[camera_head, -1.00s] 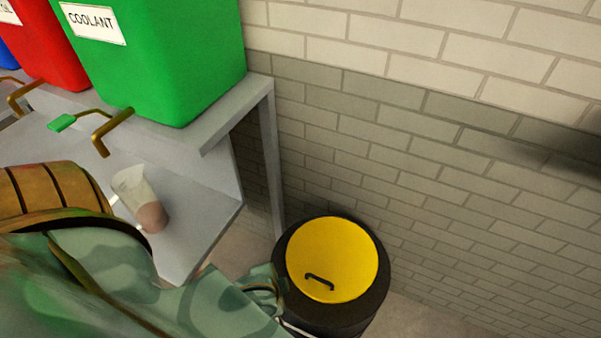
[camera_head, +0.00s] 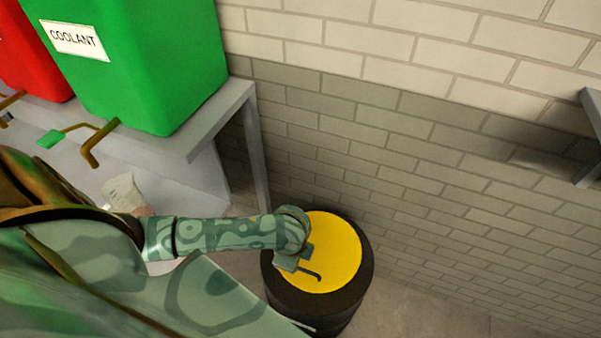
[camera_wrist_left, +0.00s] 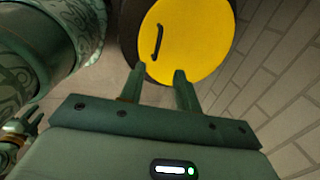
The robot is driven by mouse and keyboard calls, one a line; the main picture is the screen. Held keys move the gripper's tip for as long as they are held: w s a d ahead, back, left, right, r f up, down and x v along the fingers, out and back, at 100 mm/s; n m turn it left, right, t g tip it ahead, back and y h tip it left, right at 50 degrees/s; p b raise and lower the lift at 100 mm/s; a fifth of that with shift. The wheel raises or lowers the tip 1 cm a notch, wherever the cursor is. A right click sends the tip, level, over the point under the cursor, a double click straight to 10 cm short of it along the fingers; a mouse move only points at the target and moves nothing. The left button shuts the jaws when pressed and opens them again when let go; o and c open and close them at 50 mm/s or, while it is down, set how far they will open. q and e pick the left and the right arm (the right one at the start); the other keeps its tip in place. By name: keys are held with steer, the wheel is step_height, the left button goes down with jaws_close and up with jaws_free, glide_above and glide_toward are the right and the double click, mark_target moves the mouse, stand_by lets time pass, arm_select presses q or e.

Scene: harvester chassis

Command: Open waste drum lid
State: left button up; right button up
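The waste drum (camera_head: 312,304) is black and stands on the floor by the brick wall. Its round yellow lid (camera_head: 338,245) lies closed on top, with a dark bar handle (camera_head: 306,272). My left gripper (camera_head: 304,252) is over the left part of the lid, near the handle. In the left wrist view my left gripper (camera_wrist_left: 158,78) has its two fingers apart with nothing between them. The lid (camera_wrist_left: 190,40) and the handle (camera_wrist_left: 157,42) show beyond the fingertips, the handle apart from them. My right gripper is not seen in the head view.
A grey bench (camera_head: 232,101) left of the drum carries a green COOLANT container (camera_head: 150,70) and a red one (camera_head: 30,55). Bent taps (camera_head: 95,145) stick out in front. A cup (camera_head: 122,190) stands below them. A grey bracket (camera_head: 592,130) is on the wall at right.

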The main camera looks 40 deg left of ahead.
mark_target(301, 269)
arm_select(q)
steer(key=w+f+b, duration=0.1)
steer(key=f+b, duration=0.1)
steer(key=f, duration=0.3)
steer(key=w+f+b, duration=0.1)
steer(key=f+b, duration=0.2)
steer(key=f, duration=0.2)
steer(key=w+f+b, duration=0.1)
steer(key=f+b, duration=0.1)
steer(key=f, duration=0.3)
steer(key=shift+a+f, duration=0.3)
jaws_close()
